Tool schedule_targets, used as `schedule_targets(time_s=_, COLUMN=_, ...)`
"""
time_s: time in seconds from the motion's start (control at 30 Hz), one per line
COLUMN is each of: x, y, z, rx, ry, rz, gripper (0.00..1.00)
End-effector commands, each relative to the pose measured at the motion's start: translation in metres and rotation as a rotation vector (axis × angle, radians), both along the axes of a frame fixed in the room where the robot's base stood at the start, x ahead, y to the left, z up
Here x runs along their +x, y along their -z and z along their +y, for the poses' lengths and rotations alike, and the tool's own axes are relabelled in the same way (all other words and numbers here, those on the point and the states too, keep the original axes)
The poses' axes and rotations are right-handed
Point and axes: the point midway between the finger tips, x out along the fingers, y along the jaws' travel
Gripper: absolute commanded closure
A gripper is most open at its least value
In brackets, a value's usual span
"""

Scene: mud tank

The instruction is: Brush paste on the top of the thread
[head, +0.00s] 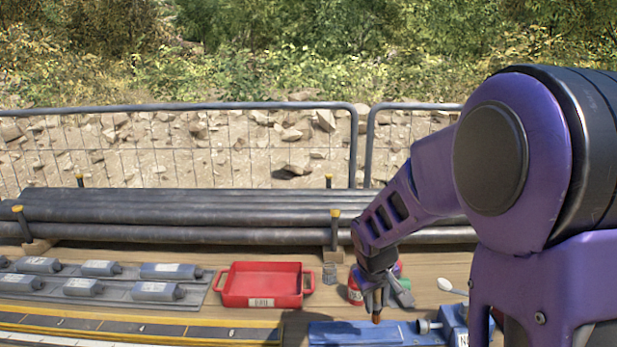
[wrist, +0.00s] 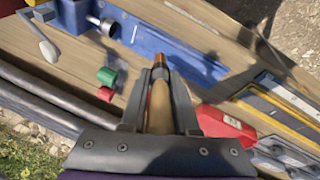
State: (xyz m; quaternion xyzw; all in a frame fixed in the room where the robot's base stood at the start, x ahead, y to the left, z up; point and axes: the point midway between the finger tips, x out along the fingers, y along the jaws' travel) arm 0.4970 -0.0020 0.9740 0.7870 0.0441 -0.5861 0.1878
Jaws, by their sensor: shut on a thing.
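My gripper (head: 375,292) is shut on a brush (wrist: 160,105) with a tan handle and a copper-brown tip. The brush tip also shows below the gripper in the head view (head: 376,318), pointing down over a long blue base (head: 350,335). A short grey metal piece (head: 428,327), seemingly the threaded end, sticks out sideways from a blue block at the base's right. It also shows in the wrist view (wrist: 108,27), up and left of the brush tip and apart from it. I cannot make out thread ridges or paste on it.
A red can (head: 355,288) and a green item (head: 403,294) stand beside my gripper. A red tray (head: 262,297) and rows of grey bottles (head: 100,268) are to the left. Dark pipes (head: 190,210) line the back.

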Motion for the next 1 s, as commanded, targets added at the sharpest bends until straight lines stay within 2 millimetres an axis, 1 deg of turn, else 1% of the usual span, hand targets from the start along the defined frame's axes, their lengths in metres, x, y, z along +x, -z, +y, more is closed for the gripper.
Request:
schedule_targets(time_s=0.03, x=-0.002, y=0.009, z=0.001, rx=-0.002, ry=0.046, rz=0.005, gripper=1.00)
schedule_targets(time_s=0.2, x=-0.007, y=0.031, z=0.002, rx=-0.002, ry=0.210, rz=0.004, gripper=1.00)
schedule_targets(time_s=0.4, x=-0.011, y=0.046, z=0.002, rx=0.001, ry=0.332, rz=0.000, gripper=1.00)
schedule_targets(time_s=0.47, x=-0.014, y=0.048, z=0.002, rx=0.001, ry=0.350, rz=0.000, gripper=1.00)
schedule_targets(time_s=0.6, x=-0.037, y=0.049, z=0.003, rx=0.001, ry=0.365, rz=-0.001, gripper=1.00)
schedule_targets(time_s=0.7, x=-0.049, y=0.049, z=0.003, rx=0.001, ry=0.366, rz=-0.001, gripper=1.00)
schedule_targets(time_s=1.0, x=-0.050, y=0.050, z=0.002, rx=0.001, ry=0.366, rz=-0.001, gripper=1.00)
